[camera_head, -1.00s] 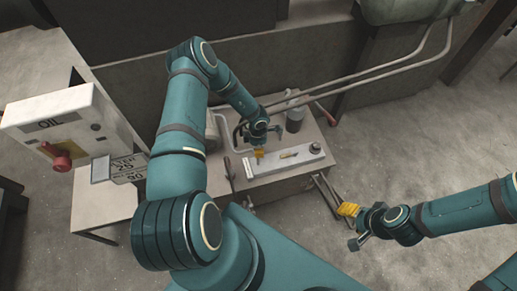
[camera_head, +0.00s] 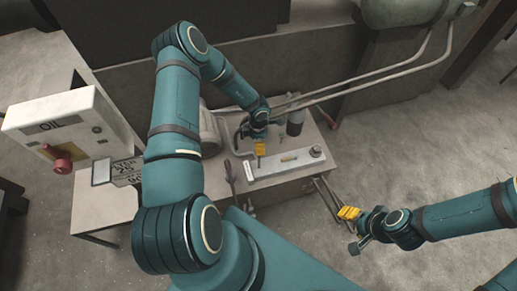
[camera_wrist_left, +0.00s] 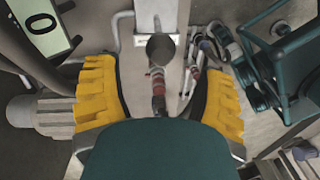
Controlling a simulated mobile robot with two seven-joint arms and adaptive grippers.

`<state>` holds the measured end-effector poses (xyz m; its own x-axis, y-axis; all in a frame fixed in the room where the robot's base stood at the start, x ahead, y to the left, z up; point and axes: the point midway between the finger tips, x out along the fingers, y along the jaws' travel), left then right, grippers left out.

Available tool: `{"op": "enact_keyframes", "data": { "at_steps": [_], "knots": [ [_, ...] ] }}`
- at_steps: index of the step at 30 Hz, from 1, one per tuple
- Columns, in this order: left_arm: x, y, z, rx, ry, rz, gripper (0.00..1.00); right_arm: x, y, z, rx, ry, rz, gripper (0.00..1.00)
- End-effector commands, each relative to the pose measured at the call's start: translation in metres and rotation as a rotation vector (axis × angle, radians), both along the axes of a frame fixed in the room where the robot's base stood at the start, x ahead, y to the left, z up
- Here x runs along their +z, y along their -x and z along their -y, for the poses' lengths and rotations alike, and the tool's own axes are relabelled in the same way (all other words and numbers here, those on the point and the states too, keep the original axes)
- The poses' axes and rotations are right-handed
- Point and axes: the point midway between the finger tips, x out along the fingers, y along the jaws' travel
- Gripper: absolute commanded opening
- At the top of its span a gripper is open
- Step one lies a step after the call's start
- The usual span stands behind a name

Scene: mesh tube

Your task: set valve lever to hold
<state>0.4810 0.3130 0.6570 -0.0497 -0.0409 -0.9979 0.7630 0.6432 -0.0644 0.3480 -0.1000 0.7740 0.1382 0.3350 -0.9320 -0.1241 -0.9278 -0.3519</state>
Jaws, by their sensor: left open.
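In the left wrist view, a lever (camera_wrist_left: 157,78) with a dark round knob and a red collar stands in the gap between my finger pads. My left gripper (camera_wrist_left: 160,98) is open, its yellow pads on either side, with no visible contact. In the head view my left gripper (camera_head: 260,149) is above the bench beside the grey plate (camera_head: 285,163). A dark upright stick (camera_head: 230,174) shows left of that plate; I cannot tell if it is the same lever. My right gripper (camera_head: 348,213) hangs over the floor at the right, its opening unclear.
An oil cabinet (camera_head: 60,122) with a red knob (camera_head: 62,162) stands at the left. Pipes (camera_head: 375,75) run behind the bench (camera_head: 105,205). A dark container (camera_head: 295,123) stands near the plate. The floor (camera_head: 430,130) at the right is open.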

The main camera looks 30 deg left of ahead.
Motion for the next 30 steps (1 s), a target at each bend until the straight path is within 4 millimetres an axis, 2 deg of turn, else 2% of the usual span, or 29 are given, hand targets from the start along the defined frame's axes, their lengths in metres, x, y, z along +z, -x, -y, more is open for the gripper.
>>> {"op": "enact_keyframes", "data": {
  "at_steps": [3, 10, 15, 30],
  "knots": [
    [0.025, -0.002, -0.002, 0.002, -0.002, 0.002, 0.70, 0.000, 0.000, 0.000, 0.000, 0.000, 0.000, 0.59],
    [0.054, -0.002, -0.003, 0.002, -0.002, 0.000, 0.70, 0.000, 0.000, 0.000, 0.000, 0.000, 0.000, 0.59],
    [0.060, -0.003, -0.003, 0.001, -0.001, 0.000, 0.70, 0.000, 0.000, 0.000, 0.000, 0.000, 0.000, 0.59],
    [0.060, -0.003, -0.003, -0.002, -0.001, 0.000, 0.70, 0.000, 0.000, 0.000, 0.000, 0.000, 0.000, 0.59]
  ]
}}
